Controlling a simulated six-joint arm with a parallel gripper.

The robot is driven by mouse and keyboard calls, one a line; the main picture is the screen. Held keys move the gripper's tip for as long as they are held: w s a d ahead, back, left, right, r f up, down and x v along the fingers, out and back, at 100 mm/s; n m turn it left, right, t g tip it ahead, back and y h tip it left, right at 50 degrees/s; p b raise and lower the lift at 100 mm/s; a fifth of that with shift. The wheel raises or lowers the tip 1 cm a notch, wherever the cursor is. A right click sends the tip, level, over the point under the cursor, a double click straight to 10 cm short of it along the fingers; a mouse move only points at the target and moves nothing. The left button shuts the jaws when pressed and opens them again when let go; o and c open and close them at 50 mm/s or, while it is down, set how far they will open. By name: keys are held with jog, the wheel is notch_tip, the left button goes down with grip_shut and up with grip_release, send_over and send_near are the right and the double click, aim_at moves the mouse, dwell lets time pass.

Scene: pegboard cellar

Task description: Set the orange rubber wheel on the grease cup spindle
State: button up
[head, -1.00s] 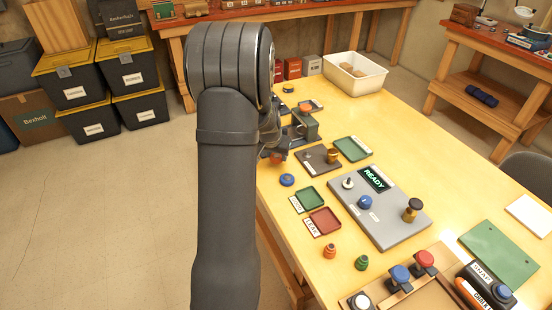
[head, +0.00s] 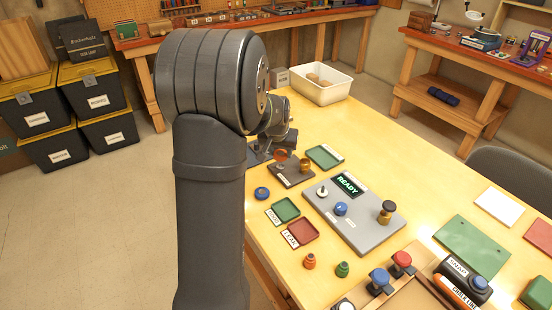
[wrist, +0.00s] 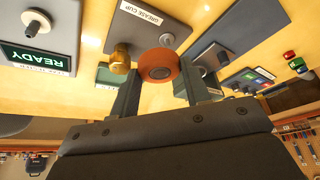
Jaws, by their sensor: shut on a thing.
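My gripper (wrist: 160,84) is shut on the orange rubber wheel (wrist: 158,66), with one finger on each side. The wheel also shows in the head view (head: 281,155), near the far left part of a dark plate (head: 283,176). That plate carries a brass grease cup (head: 304,165); the wrist view shows the plate (wrist: 172,16) with its GREASE CUP label and the brass cup (wrist: 120,58) left of the wheel. A small grey piece (wrist: 167,39) shows just beyond the wheel; I cannot tell whether it touches the wheel. My arm partly hides the gripper in the head view.
A grey board (head: 363,229) with a READY display stands nearby. Green (head: 325,156) and red (head: 303,232) trays and a blue-topped knob (head: 261,193) lie around the plate. A white bin (head: 322,90) stands at the back.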

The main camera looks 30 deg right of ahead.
send_over(281, 164)
jog(key=f, duration=0.1)
jog(key=shift+s+a+f, duration=0.1)
jog(key=shift+a+f, duration=0.1)
jog(key=shift+f, duration=1.25)
jog(key=shift+s+a+f, duration=0.1)
jog(key=shift+a+f, duration=0.1)
jog(key=shift+f, duration=1.2)
jog(key=shift+f, duration=0.85)
dwell(0.5)
jog(key=o, duration=1.4)
jog(key=shift+o, duration=0.2)
notch_tip(281, 164, up, 7)
jog(key=shift+f, duration=0.2)
